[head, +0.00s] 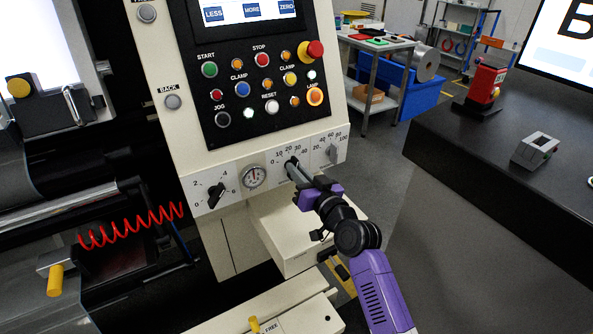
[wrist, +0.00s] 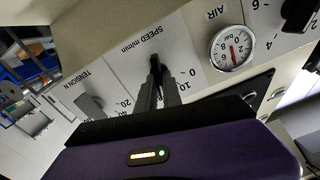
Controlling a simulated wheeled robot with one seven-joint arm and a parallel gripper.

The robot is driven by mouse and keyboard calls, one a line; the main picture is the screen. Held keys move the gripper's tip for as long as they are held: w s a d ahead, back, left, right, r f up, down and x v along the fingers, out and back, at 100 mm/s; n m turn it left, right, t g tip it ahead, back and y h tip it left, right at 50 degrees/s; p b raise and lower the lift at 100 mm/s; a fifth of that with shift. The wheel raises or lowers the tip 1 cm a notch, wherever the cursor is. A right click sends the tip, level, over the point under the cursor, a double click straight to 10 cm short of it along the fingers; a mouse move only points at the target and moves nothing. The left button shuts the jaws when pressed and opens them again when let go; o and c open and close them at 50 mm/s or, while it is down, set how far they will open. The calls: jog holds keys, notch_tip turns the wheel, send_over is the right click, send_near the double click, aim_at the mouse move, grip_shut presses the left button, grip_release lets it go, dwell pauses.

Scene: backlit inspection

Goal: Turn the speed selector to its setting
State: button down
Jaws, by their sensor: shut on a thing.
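The speed selector is a dark knob (head: 291,161) on the pale lower strip of the control panel, with a scale running from 0 to 40 around it. In the wrist view the dark selector knob (wrist: 155,64) shows beneath the label "SPEED m/min". My gripper (head: 293,167) is at the knob, its fingers closed around it; the fingers also show in the wrist view (wrist: 158,82). The fingers hide much of the knob and part of its scale, so I cannot tell exactly which mark it points to.
The tension knob (head: 332,152) sits to the right of the selector, the air gauge (head: 253,176) and another black knob (head: 216,193) to the left. Above are buttons, including a red emergency stop (head: 315,49). A pale box (head: 290,245) juts out below the strip.

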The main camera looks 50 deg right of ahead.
jog(key=m+p, duration=0.1)
jog(key=m, duration=0.3)
jog(key=m+p, duration=0.1)
jog(key=m, duration=0.3)
jog(key=shift+s+d+f+m, duration=0.1)
jog(key=shift+d+m, duration=0.1)
jog(key=shift+m, duration=0.2)
dwell(0.4)
jog(key=c, duration=1.5)
grip_release()
jog(key=b+v, duration=0.1)
jog(key=v, duration=0.6)
jog(key=shift+s, duration=0.4)
jog(key=shift+a, duration=0.1)
